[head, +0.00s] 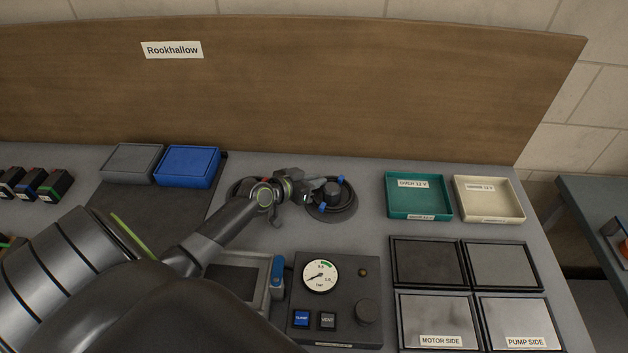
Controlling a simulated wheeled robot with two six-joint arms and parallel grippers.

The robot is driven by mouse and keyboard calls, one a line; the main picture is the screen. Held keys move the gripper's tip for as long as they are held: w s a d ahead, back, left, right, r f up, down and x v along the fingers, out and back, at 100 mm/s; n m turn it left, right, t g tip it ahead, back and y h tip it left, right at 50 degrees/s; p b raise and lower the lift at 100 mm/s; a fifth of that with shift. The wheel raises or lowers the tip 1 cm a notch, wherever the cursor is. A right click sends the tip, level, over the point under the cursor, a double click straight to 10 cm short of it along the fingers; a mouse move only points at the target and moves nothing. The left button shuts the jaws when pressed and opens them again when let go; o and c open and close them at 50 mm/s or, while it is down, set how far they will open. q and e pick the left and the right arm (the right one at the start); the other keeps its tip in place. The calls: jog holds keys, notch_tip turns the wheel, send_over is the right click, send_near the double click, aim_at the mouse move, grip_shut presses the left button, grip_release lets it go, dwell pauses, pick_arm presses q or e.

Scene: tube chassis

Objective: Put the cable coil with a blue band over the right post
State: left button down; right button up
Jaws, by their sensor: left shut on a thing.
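The black cable coil with blue bands (345,207) is at the middle of the bench, with blue showing at its top and lower left. My left gripper (318,187) reaches in from the left and is shut on the coil's upper left side. The right post (333,188) shows as a dark stub inside the coil's ring, above a round dark base (335,220). The coil appears to be around the post; I cannot tell whether it rests on the base. A second dark coil (236,187) is partly hidden behind my left wrist. My right gripper is not in view.
A gauge box (340,270) with buttons stands in front of the post. A green tray (420,211) and a cream tray (490,215) are to the right. A blue box (188,166) and grey box (132,164) stand back left. A wooden panel (300,90) closes the back.

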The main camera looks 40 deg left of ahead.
pick_arm(q)
jog(key=shift+f+b, duration=0.35)
jog(key=shift+f, duration=0.05)
jog(key=shift+r, duration=0.1)
jog(key=c, duration=1.6)
grip_release()
jog(key=shift+r, duration=0.1)
jog(key=shift+r+p, duration=0.55)
jog(key=shift+p, duration=0.3)
jog(key=v, duration=1.2)
jog(key=shift+f, duration=0.1)
